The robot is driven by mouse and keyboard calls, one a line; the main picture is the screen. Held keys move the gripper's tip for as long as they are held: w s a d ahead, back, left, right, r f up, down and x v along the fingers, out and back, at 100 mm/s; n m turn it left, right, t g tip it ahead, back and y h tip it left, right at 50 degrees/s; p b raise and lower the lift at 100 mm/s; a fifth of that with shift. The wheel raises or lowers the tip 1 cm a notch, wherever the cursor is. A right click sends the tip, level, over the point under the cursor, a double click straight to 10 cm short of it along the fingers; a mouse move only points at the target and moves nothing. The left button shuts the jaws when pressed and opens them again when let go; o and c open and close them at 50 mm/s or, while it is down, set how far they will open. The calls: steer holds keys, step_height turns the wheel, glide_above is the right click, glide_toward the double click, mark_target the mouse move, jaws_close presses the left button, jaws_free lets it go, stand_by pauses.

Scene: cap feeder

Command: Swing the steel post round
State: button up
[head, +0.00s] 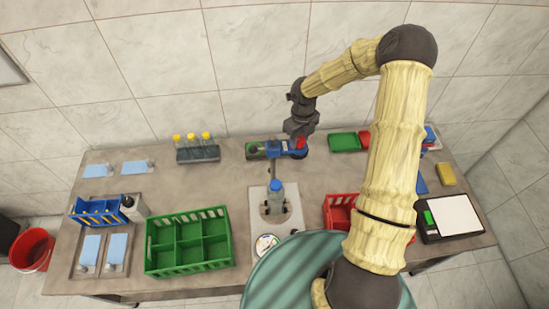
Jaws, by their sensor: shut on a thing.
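The cap feeder (278,149) stands at the back middle of the table, a blue body with a green part at its left and a red part at its right end. A thin grey arm runs from it toward the front. My gripper (300,135) points down at the feeder's right end, right at the red part. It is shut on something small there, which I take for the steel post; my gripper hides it. A bottle with a blue cap (276,191) stands upright on a pale plate (258,212) in front of the feeder.
A rack of yellow-capped vials (198,155) stands to the left of the feeder. A green divided crate (188,266) is at front left, a red crate (340,213) and a scale (453,234) at right. A green tray (343,142) lies right of my gripper.

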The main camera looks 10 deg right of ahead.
steer(key=o, duration=1)
steer(key=shift+w+a, duration=0.1)
steer(key=shift+w, duration=0.1)
steer(key=shift+s, duration=0.1)
steer(key=shift+r, duration=3)
